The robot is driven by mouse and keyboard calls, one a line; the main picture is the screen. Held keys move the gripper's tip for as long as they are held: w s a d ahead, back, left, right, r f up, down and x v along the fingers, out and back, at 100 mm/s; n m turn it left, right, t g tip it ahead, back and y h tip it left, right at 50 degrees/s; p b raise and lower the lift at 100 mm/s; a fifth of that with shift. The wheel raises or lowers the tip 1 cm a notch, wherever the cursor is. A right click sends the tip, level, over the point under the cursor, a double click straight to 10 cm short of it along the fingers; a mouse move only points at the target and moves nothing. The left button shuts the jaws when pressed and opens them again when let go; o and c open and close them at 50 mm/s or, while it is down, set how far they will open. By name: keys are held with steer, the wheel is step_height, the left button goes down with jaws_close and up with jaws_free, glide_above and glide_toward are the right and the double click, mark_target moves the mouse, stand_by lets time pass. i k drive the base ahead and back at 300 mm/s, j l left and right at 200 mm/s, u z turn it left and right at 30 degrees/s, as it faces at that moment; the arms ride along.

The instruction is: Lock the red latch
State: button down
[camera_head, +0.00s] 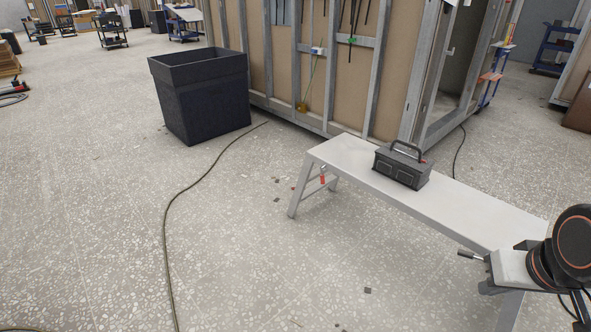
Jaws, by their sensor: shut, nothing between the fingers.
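A small red latch (322,178) sits at the far leg frame of a pale grey work bench (460,208), below the bench top. It is too small for me to tell whether it is locked or unlocked. My gripper (464,254) is at the lower right, at the near end of the bench and well apart from the red latch. Its narrow dark tip points left and is shut, with nothing held. My arm's dark joints fill the right edge and hide part of the near bench end.
A black toolbox (403,165) stands on the bench top. A large dark bin (202,95) stands at upper left. A hose (168,215) runs over the speckled floor. A framed pod wall (340,85) rises behind the bench. Open floor lies left of the bench.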

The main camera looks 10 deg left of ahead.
mark_target(321, 175)
steer(key=i+j+u, duration=0.3)
steer(key=i+j, duration=0.4)
steer(key=i, duration=0.15)
